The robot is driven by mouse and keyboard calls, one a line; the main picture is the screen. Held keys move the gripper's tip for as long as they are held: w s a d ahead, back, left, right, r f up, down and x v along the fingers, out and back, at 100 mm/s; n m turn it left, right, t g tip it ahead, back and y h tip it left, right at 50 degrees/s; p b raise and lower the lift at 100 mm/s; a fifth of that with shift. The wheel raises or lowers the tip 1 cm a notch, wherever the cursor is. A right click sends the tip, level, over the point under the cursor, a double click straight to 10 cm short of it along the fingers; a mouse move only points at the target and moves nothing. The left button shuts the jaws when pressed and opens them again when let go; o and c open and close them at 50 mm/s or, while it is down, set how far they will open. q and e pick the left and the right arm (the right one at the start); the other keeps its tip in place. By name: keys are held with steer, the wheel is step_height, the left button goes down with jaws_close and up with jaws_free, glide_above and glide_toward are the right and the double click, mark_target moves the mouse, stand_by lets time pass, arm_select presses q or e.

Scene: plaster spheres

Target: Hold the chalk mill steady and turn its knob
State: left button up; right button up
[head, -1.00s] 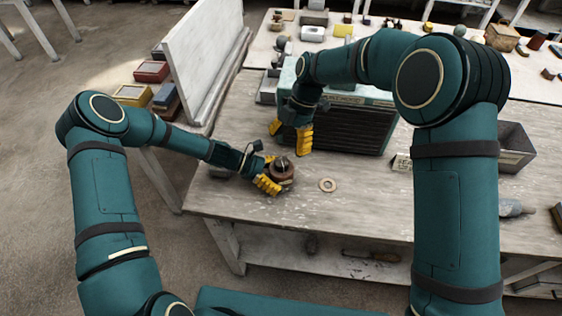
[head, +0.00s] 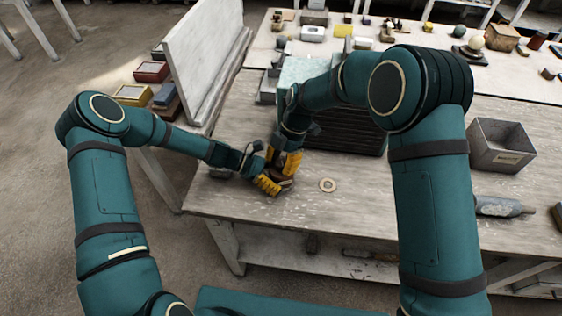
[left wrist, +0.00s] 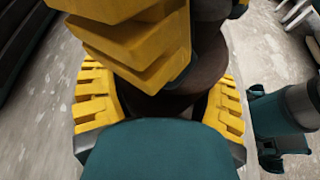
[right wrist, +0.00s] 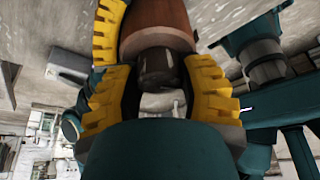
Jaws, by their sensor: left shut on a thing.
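The chalk mill (head: 288,185), a brown wooden body, stands near the workbench's front left corner, mostly covered by my grippers in the head view. My left gripper (head: 268,180) is shut on its body from the left; the left wrist view shows yellow fingers on both sides of the dark body (left wrist: 205,62). My right gripper (head: 286,162) is above the mill, pointing down. In the right wrist view its open fingers (right wrist: 163,88) stand either side of the dark knob (right wrist: 158,69), beyond which is the reddish-brown body (right wrist: 153,28). Whether a finger touches the knob is unclear.
A dark-fronted box with a pale green top (head: 305,70) stands behind my right arm. A grey open bin (head: 500,160) is at right. An upright white board (head: 205,60) borders the left. The bench's front middle is clear.

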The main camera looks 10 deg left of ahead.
steer(key=shift+c, duration=0.9)
steer(key=shift+m, duration=0.4)
